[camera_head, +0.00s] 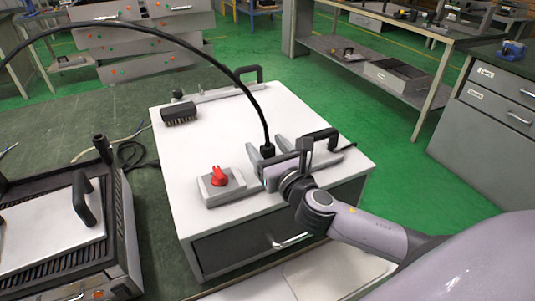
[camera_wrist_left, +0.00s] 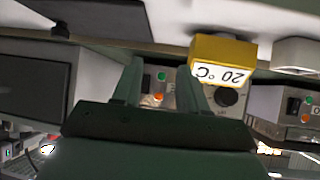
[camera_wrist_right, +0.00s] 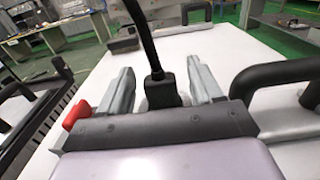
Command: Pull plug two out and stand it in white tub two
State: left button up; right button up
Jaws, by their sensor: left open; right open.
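A black plug (camera_head: 267,150) with a thick black cable arching up to the left stands on the white-topped cabinet. My right gripper (camera_head: 268,158) is open around it. In the right wrist view the plug (camera_wrist_right: 162,90) sits between the two grey fingers of my right gripper (camera_wrist_right: 162,82), with a gap on each side. No number shows on the plug. My left gripper (camera_wrist_left: 160,88) is open and empty in the left wrist view, and outside the head view. A pale, shallow shape (camera_head: 335,268) shows low in the head view; I cannot tell whether it is a white tub.
A grey box with a red knob (camera_head: 219,177) is left of the plug. A black handle (camera_head: 320,137) is close on the right. A brush (camera_head: 179,113) lies farther back on the white top (camera_head: 215,125). A yellow 20 °C box (camera_wrist_left: 222,60) is near my left gripper.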

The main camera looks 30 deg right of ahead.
aim_at(267, 145)
jog(key=c, duration=1.1)
jog(key=shift+o, duration=0.2)
pick_arm(q)
notch_tip(267, 145, up, 5)
jog(key=p, duration=0.5)
pick_arm(e)
notch_tip(267, 145, up, 20)
